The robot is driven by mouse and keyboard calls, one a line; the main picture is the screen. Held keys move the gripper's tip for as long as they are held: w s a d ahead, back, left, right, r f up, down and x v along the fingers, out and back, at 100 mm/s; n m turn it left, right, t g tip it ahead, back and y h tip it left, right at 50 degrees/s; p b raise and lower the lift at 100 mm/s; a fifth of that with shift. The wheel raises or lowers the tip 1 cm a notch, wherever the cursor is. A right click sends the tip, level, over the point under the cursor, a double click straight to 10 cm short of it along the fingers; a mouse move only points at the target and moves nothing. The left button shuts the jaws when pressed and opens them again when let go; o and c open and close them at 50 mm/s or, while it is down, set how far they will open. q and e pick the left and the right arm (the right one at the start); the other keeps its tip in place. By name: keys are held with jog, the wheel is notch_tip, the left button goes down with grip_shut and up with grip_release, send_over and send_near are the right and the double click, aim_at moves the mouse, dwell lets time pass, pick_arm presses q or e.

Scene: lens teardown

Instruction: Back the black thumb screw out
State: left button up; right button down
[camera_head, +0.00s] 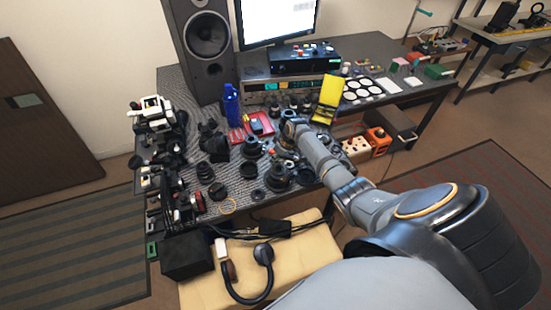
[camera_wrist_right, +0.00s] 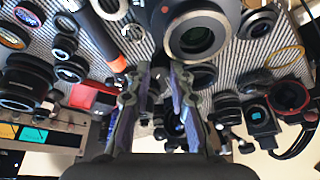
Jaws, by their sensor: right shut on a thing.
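My right gripper (camera_head: 284,143) reaches in from the right over the crowded lens parts on the table. In the right wrist view its two fingers (camera_wrist_right: 160,75) close around a small dark piece, which looks like the black thumb screw (camera_wrist_right: 158,85). The fingers hide most of it, and I cannot tell whether it is still threaded in. A large grey and black lens body (camera_wrist_right: 199,34) lies just beyond the fingertips. I cannot make out the thumb screw in the head view. My left gripper is not in view.
Several black lens parts crowd the table around the gripper. A blue bottle (camera_head: 231,104), a red box (camera_head: 261,123) and a yellow box (camera_head: 328,98) stand close by. A speaker (camera_head: 203,45) stands behind. An orange-ended tool (camera_wrist_right: 118,64) lies left of the fingers in the wrist view.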

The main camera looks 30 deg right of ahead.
dwell(0.4)
jog(key=c, duration=1.2)
grip_release()
jog(key=shift+o, duration=0.2)
jog(key=v, duration=1.2)
jog(key=w+a+f+m+g+h+b, duration=0.1)
jog(key=w+a+m+g+h+b, duration=0.1)
jog(key=w+m+g+b, duration=0.45)
jog(key=f, duration=0.3)
jog(key=s+f+t+b, duration=0.1)
jog(key=f, duration=0.2)
jog(key=f+t+b, duration=0.1)
jog(key=f, duration=0.3)
jog(key=shift+s+f+m, duration=0.15)
jog(key=shift+s+m, duration=0.05)
jog(key=shift+m, duration=0.05)
